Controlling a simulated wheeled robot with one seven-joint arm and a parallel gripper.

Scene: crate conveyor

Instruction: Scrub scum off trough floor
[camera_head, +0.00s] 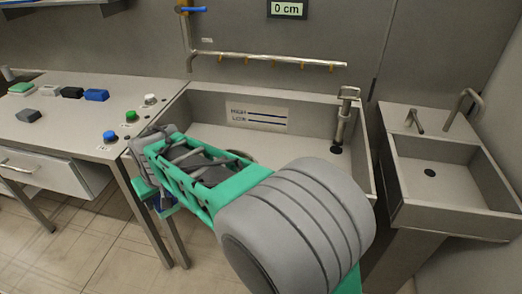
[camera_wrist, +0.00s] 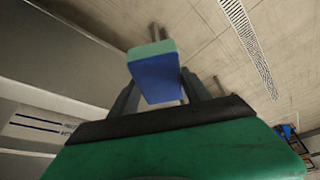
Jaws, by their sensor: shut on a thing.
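My gripper (camera_head: 158,200) is at the front left of the trough (camera_head: 208,100), by the gap beside the left table. In the wrist view, my gripper (camera_wrist: 160,88) is shut on a blue sponge block (camera_wrist: 158,80) with a pale green layer. Tiled room floor shows behind the block, so it appears held outside the trough. The trough's back wall bears a label (camera_head: 258,115) with two blue lines. My arm hides much of the trough floor, and I cannot make out scum on the part that shows. An upright pipe (camera_head: 345,120) stands at the trough's right end.
The left table (camera_head: 70,130) holds several blocks and blue, green (camera_head: 131,116) and white knobs. A pipe with several outlets (camera_head: 270,57) runs above the trough. A display (camera_head: 287,9) reads 0 cm. A smaller sink (camera_head: 445,172) stands at right. The wrist view shows a floor grate (camera_wrist: 248,45).

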